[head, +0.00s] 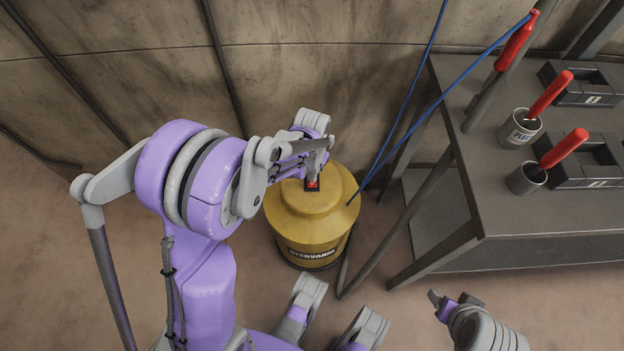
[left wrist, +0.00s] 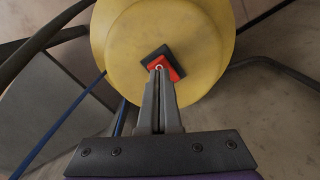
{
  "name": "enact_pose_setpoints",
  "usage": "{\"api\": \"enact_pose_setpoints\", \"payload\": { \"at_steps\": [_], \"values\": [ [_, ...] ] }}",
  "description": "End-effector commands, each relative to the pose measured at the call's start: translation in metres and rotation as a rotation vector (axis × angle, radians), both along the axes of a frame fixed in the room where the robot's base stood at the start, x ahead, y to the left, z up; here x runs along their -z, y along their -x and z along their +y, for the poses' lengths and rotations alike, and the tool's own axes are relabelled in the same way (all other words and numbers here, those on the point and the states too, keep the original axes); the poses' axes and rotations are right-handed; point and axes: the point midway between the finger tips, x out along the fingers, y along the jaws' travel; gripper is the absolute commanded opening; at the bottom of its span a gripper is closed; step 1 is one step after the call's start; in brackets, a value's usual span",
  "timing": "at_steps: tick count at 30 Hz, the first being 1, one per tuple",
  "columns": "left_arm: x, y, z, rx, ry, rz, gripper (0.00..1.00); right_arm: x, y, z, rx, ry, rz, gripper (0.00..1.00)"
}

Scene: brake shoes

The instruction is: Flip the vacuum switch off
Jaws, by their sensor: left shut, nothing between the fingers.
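The yellow vacuum (head: 300,225) stands on the floor by the wall. Its red switch (head: 312,184) sits in a black plate on top of the lid. My left gripper (head: 328,142) is over the lid, with its fingers shut and empty. In the left wrist view the vacuum lid (left wrist: 195,35) fills the upper middle. There the shut fingertips (left wrist: 160,72) overlap the edge of the red switch (left wrist: 172,69); I cannot tell whether they touch it. My right gripper (head: 455,298) is at the lower right, away from the vacuum; its finger state is unclear.
A grey metal table (head: 540,208) stands to the right, with red-handled brushes in cups (head: 519,130) and black bins (head: 590,160). A blue hose (head: 408,118) runs up from beside the vacuum. Floor in front of the vacuum is clear apart from my own parts.

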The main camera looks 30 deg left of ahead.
Motion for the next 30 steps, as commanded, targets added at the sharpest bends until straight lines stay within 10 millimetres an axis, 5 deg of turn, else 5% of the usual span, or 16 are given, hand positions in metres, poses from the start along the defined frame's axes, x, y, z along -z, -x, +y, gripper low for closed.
{"api": "enact_pose_setpoints", "payload": {
  "at_steps": [30],
  "values": [
    [0.016,0.000,0.000,0.000,0.000,0.000,0.00,0.013,-0.001,0.000,0.000,0.000,0.004,0.69]
  ]
}}
